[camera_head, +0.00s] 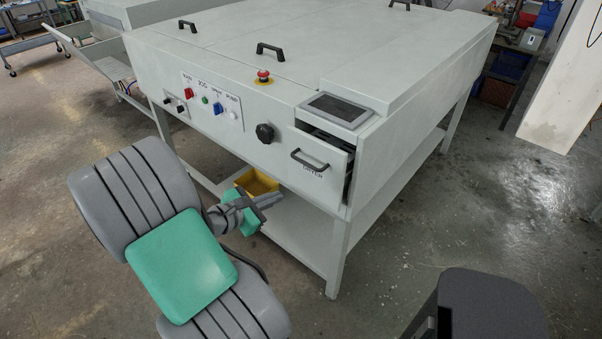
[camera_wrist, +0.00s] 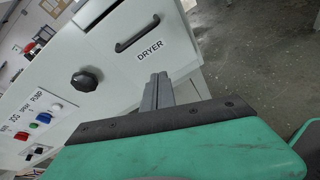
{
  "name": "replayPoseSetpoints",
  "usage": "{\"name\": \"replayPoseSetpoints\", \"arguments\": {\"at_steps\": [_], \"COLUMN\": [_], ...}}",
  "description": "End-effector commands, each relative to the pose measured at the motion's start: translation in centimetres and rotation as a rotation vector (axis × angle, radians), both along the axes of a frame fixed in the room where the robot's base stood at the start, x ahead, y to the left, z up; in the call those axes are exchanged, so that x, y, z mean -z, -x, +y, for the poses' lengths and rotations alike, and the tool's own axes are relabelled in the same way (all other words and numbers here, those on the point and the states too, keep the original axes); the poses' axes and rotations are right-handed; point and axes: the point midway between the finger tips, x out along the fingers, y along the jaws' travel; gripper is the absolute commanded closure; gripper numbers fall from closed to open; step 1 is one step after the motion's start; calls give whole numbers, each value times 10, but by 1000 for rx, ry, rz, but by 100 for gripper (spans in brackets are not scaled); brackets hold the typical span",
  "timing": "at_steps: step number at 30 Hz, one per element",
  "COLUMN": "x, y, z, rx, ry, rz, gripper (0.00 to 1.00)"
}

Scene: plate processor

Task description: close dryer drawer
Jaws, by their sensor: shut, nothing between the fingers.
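The dryer drawer (camera_head: 328,168) is at the front right corner of the white machine, with a black bar handle and the word DRYER. It stands out a little from the machine front, with a dark gap along its top and right side. In the wrist view the drawer front (camera_wrist: 165,55) lies just beyond my fingers. My gripper (camera_head: 268,202) is shut and empty, below and left of the drawer. In the wrist view the closed fingers (camera_wrist: 157,80) point toward the area under the DRYER label. I cannot tell whether they touch the drawer.
A black knob (camera_head: 265,133), a red emergency button (camera_head: 263,77) and a switch panel (camera_head: 212,100) are left of the drawer. A touch screen (camera_head: 337,109) lies above it. A yellow bin (camera_head: 257,182) sits on the lower shelf. The floor at the right is mostly clear.

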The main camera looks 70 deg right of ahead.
Motion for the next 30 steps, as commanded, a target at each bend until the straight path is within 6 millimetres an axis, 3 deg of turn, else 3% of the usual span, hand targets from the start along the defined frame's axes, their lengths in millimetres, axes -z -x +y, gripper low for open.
{"name": "replayPoseSetpoints", "arguments": {"at_steps": [6, 14, 26, 30], "x": [-12, -8, 17, 17], "y": [5, 11, 43, 52], "z": [-11, -24, -97, -120], "rx": [-93, -116, -118, -120], "ry": [-57, -92, -92, -91], "rz": [240, 315, 312, 311], "gripper": [100, 100, 100, 100]}}
